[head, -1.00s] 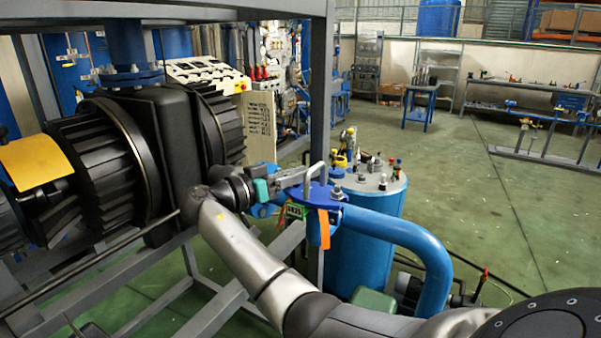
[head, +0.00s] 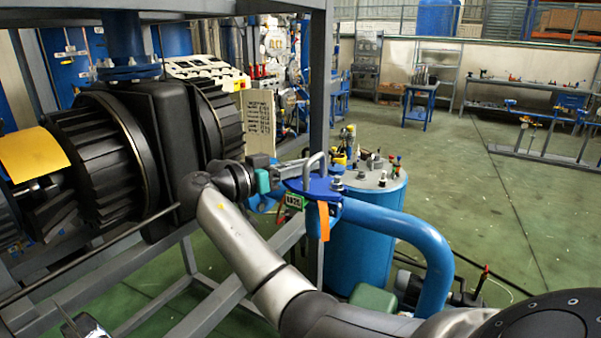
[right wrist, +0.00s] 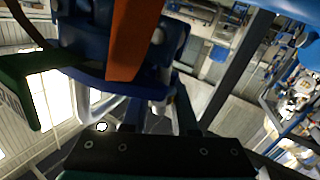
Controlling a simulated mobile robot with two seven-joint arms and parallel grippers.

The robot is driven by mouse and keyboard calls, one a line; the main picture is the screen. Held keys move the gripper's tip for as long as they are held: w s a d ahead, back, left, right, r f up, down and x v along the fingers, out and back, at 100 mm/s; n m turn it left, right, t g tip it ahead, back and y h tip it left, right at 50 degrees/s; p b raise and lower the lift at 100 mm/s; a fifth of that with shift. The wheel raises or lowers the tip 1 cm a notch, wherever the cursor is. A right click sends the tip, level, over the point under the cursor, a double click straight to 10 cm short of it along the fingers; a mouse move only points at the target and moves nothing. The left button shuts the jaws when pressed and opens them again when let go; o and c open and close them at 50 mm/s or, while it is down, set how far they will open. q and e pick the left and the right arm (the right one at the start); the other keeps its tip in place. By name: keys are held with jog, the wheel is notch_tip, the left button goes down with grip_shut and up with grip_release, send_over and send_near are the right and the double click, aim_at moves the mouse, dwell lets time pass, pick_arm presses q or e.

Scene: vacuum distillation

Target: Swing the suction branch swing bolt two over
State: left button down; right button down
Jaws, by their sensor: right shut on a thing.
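The blue suction branch flange (head: 322,187) carries a grey bent handle (head: 314,163) and an orange tag (head: 323,219) hanging from its front. My right gripper (head: 297,168) reaches the flange's left side from the left. In the right wrist view, the orange tag (right wrist: 133,40) and the blue flange (right wrist: 92,80) fill the upper left. The fingers of my right gripper (right wrist: 160,115) rise on both sides of a small pale metal part, apparently the swing bolt (right wrist: 160,98). They are shut on it, though the contact is dark and partly hidden.
A black ribbed machine (head: 105,155) stands close on the left inside a grey frame, whose post (head: 319,100) rises behind the flange. A blue pipe (head: 415,235) curves down to the right. A blue tank (head: 367,240) stands behind. Open green floor lies right.

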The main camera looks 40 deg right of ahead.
jog(key=m+b, duration=0.1)
jog(key=s+m+b, duration=0.1)
jog(key=b, duration=0.1)
jog(key=shift+d+f+y, duration=0.1)
jog(key=shift+y, duration=0.3)
jog(key=c, duration=0.9)
grip_release()
jog(key=shift+c, duration=0.2)
